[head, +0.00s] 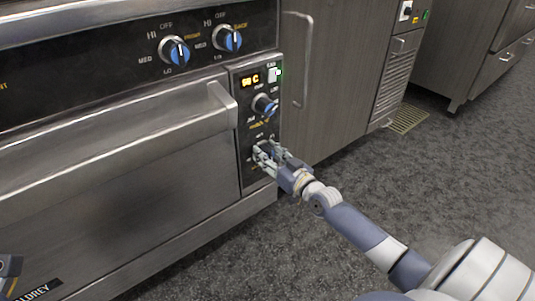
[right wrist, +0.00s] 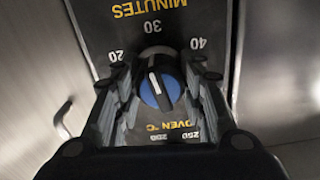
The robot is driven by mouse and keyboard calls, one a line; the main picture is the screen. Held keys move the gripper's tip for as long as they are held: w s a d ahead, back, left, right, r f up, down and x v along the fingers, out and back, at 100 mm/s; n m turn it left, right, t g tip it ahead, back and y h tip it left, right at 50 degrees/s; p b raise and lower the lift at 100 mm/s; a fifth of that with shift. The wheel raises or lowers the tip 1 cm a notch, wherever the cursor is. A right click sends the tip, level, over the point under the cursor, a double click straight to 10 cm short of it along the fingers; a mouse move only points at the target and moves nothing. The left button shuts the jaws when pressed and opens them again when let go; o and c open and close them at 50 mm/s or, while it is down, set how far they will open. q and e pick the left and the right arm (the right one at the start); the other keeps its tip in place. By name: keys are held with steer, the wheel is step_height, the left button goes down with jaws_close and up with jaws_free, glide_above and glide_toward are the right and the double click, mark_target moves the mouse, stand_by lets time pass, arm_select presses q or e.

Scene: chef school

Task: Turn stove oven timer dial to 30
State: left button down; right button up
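The timer dial (right wrist: 160,88), a round blue and black knob with a white line, sits below the yellow MINUTES label (right wrist: 148,7) in the right wrist view, where the lettering is upside down. The number 30 is above it, 20 at upper left, 40 at upper right. The white line tilts slightly left of the 30. My right gripper (right wrist: 160,68) has its fingers on both sides of the dial, apparently with small gaps. In the head view my right gripper (head: 265,153) is at the lower panel and largely hides the dial. Part of my left gripper (head: 9,268) shows at the lower left edge.
The oven temperature dial (head: 265,106) is just above my right gripper, under a lit display (head: 250,80). The oven door handle (head: 130,145) juts out to the left. Two burner knobs (head: 174,50) are higher up. The floor (head: 420,170) at right is clear.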

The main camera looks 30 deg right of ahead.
steer(key=shift+r+m+p, duration=0.15)
steer(key=shift+m+p, duration=0.25)
steer(key=shift+p, duration=0.15)
steer(key=shift+m, duration=0.6)
steer(key=o, duration=1)
steer(key=shift+o, duration=0.2)
steer(key=s, duration=1.2)
steer(key=shift+d, duration=0.45)
